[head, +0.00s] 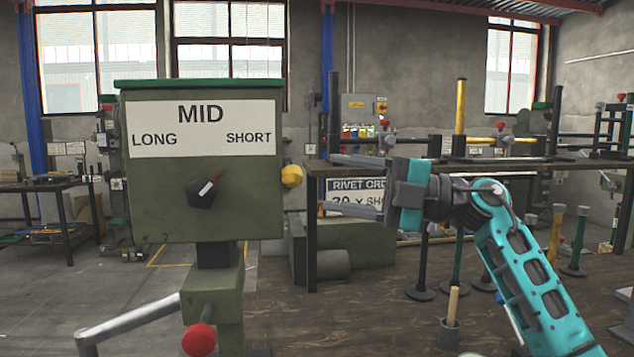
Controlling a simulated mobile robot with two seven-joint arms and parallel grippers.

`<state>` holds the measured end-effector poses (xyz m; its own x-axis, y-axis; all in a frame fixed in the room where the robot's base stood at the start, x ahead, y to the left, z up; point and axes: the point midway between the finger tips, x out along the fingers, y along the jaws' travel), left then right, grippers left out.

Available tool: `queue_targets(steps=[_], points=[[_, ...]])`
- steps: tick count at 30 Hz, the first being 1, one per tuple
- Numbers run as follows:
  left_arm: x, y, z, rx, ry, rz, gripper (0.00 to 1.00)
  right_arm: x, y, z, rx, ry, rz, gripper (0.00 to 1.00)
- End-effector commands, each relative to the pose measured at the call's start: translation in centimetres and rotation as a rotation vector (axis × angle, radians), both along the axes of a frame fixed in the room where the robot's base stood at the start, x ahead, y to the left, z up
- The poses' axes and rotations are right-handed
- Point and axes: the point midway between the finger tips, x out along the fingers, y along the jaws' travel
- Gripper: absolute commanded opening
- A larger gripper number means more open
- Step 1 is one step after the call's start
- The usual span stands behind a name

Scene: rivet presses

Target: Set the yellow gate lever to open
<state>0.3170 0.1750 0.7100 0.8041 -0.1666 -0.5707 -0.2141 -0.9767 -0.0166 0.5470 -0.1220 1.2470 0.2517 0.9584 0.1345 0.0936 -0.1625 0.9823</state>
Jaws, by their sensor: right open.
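A yellow upright bar (460,107), which looks like the gate lever, stands on a dark mount on the workbench (400,167), right of centre. No open or shut marking shows on it. A yellow knob (291,176) sticks out of the right side of the green control box (150,200); I cannot tell whether it belongs to a lever. My right gripper (328,182) is open and empty, its two grey fingers pointing left towards the yellow knob, with a gap between them in the picture. The yellow bar is up and right of this gripper. My left gripper is out of view.
The green box carries a LONG, MID, SHORT sign (203,128) and a black dial (205,189) with a red pointer. Below it are a red ball (199,340) and a grey bent bar (130,318). A sign reading RIVET ORD (358,186) is partly hidden behind my right gripper.

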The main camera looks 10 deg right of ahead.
Motion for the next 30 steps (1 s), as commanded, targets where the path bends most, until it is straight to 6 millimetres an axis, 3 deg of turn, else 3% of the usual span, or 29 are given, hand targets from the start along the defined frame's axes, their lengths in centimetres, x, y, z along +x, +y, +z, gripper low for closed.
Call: queue_targets(steps=[6, 12, 23, 30], points=[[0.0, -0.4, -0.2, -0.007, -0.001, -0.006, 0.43, -1.1, -4.6, -0.8, -0.003, 0.002, -0.004, 0.58], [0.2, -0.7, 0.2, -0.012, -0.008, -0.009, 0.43, -1.8, -6.9, -1.1, -0.002, 0.003, -0.001, 0.58], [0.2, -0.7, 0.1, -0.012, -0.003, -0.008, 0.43, -1.9, -7.4, -1.1, -0.001, 0.001, 0.000, 0.58], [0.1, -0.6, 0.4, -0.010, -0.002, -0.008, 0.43, -2.0, -5.9, 0.2, -0.075, -0.035, 0.030, 0.35]])
